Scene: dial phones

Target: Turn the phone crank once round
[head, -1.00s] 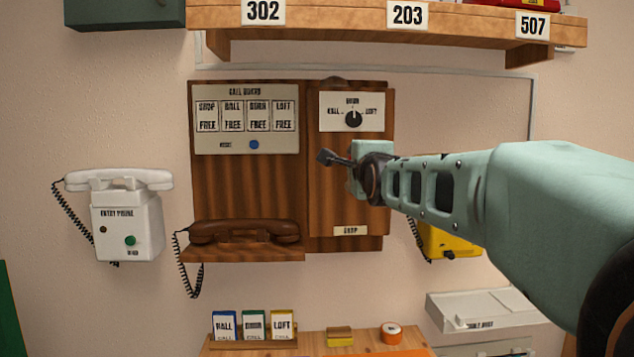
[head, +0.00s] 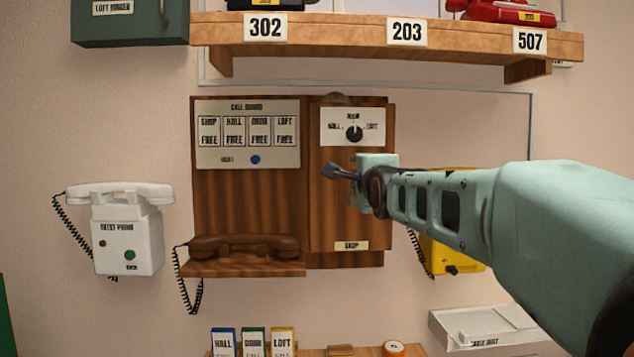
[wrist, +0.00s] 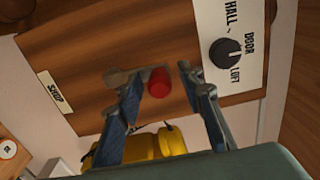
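The crank's red knob (wrist: 159,83) shows in the wrist view on the wooden phone box (head: 335,225), with a grey metal arm (wrist: 120,78) beside it. My gripper (wrist: 162,72) is open, one finger on each side of the red knob. The left finger overlaps the crank's grey arm in the picture; I cannot tell whether they touch. A gap shows between the knob and the right finger. In the head view my gripper (head: 335,172) is in front of the right part of the box and the crank is hidden.
A selector dial (head: 354,133) sits just above my gripper. A brown handset (head: 245,245) rests on the ledge at lower left. A white entry phone (head: 127,235) hangs left, a yellow phone (head: 450,250) behind my arm. A wooden shelf (head: 350,35) runs above.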

